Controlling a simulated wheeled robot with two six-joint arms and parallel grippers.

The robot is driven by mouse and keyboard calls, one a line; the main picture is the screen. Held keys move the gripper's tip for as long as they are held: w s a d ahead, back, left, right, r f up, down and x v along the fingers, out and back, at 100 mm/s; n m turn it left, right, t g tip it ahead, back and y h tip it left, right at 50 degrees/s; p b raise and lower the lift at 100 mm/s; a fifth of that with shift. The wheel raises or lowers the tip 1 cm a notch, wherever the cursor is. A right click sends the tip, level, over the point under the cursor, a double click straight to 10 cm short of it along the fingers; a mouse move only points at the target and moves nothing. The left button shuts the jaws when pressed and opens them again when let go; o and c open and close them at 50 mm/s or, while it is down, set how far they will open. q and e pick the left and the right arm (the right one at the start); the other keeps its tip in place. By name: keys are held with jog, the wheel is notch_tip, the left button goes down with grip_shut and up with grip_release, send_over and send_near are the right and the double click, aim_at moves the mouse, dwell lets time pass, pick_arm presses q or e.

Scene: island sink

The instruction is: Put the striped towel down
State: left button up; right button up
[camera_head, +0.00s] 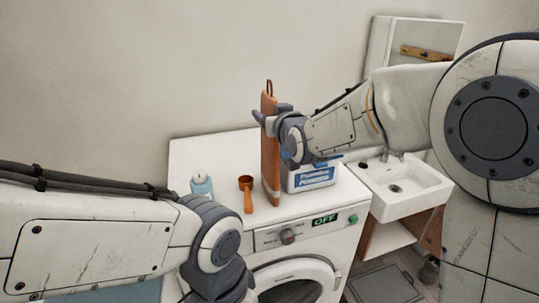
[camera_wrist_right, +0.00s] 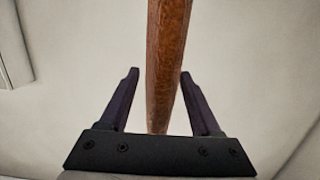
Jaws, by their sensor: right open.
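I see no striped towel in either view. My right gripper (camera_head: 272,114) is open above the washing machine, at the upper part of an upright brown board (camera_head: 269,150). In the right wrist view the gripper (camera_wrist_right: 160,76) has its two dark fingers apart, one on each side of the board's narrow edge (camera_wrist_right: 166,45). A gap shows beside the board, and I cannot tell if either finger touches it. My left arm comes in from the left, and its gripper is beyond the lower edge of the head view.
The white washing machine (camera_head: 316,241) carries a light blue bottle (camera_head: 201,185), an orange-brown scoop (camera_head: 247,192) and a blue-and-white detergent box (camera_head: 315,177). A white sink (camera_head: 408,190) stands to the right. The top's back left is clear.

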grip_shut()
dwell(1.3)
